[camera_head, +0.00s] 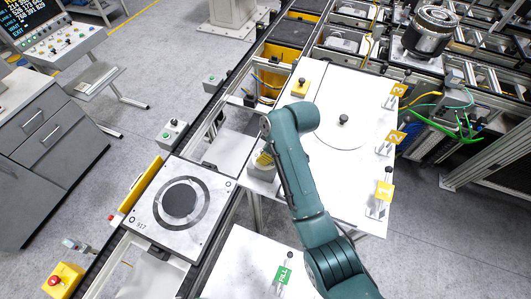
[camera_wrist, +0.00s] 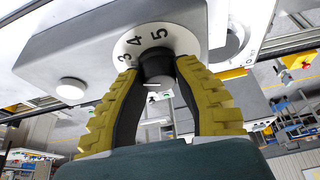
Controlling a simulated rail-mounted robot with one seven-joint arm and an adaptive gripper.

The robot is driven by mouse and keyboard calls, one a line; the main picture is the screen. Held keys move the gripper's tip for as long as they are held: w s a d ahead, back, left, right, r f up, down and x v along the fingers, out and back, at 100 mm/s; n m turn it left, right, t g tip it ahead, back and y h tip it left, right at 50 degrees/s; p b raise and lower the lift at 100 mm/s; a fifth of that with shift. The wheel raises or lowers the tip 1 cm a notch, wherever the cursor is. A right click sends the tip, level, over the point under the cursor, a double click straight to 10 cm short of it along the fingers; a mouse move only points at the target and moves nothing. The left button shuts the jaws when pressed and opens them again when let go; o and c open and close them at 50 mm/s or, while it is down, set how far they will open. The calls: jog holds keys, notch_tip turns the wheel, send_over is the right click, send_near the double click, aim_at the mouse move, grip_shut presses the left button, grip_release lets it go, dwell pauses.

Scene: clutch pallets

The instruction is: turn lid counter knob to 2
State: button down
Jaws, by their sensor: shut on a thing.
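The counter knob (camera_wrist: 156,68) is a small dark round knob in the wrist view. It sits at the middle of a white dial (camera_wrist: 188,40) on the side of a light grey box (camera_wrist: 80,45). The numbers 3, 4 and 5 show on the dial above and left of the knob; the 2 is not visible. A short pale line shows near the knob, but I cannot tell which number the knob is set to. My gripper (camera_wrist: 157,72) is shut on the knob, one yellow ribbed finger on each side. In the head view my gripper (camera_head: 264,160) is small and the knob is hidden.
A white table (camera_head: 340,170) with yellow tags 1, 2 and 3 lies right of my arm. A pallet with a dark disc (camera_head: 180,200) sits on the conveyor at left.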

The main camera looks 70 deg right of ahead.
jog(key=n+y, duration=0.1)
jog(key=n, duration=0.2)
jog(key=shift+f, duration=0.15)
jog(key=shift+f+n+g+y+b, duration=0.1)
jog(key=shift+n+g+y+b, duration=0.4)
jog(key=shift+n, duration=1.3)
jog(key=shift+y, duration=0.3)
jog(key=c, duration=0.7)
grip_release()
jog(key=v, duration=1.2)
jog(key=shift+s, duration=0.1)
